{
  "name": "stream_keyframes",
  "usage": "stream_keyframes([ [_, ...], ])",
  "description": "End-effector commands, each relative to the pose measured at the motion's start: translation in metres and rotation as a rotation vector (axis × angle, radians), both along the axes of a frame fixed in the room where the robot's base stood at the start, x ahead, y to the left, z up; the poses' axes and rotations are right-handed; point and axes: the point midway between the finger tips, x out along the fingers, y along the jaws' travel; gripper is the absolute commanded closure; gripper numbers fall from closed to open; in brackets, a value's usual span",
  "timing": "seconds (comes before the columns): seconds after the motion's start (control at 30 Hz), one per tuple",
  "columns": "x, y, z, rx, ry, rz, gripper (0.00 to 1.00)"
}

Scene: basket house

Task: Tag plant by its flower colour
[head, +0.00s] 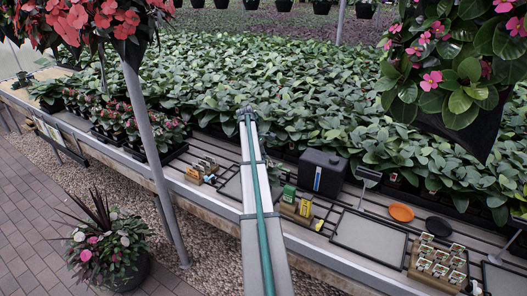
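A hanging plant with pink flowers (431,80) is at the upper right, above the bench. Another hanging plant with coral-red flowers (75,18) is at the upper left. A wooden holder with green and yellow pieces (297,205), perhaps tags, sits on the bench near the middle. A second small holder with pale and yellow pieces (202,171) is left of it. A wooden tray with several small white-and-green items (437,262) is at the right. I cannot tell which plant the task means.
A slatted bench (345,264) crosses the view, with leafy plants behind. A black box (322,172), an orange disc (401,213), a black disc (438,226) and a framed grey panel (369,237) stand on it. A metal post (153,160) and a floor pot (107,246) are left.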

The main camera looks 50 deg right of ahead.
Motion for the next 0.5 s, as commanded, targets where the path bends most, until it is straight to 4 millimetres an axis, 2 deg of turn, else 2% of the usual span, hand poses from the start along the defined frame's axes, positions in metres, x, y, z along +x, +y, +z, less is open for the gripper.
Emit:
stream_keyframes([
  [0.5,-0.003,0.004,-0.024,0.0,0.0,-0.003,1.0],
])
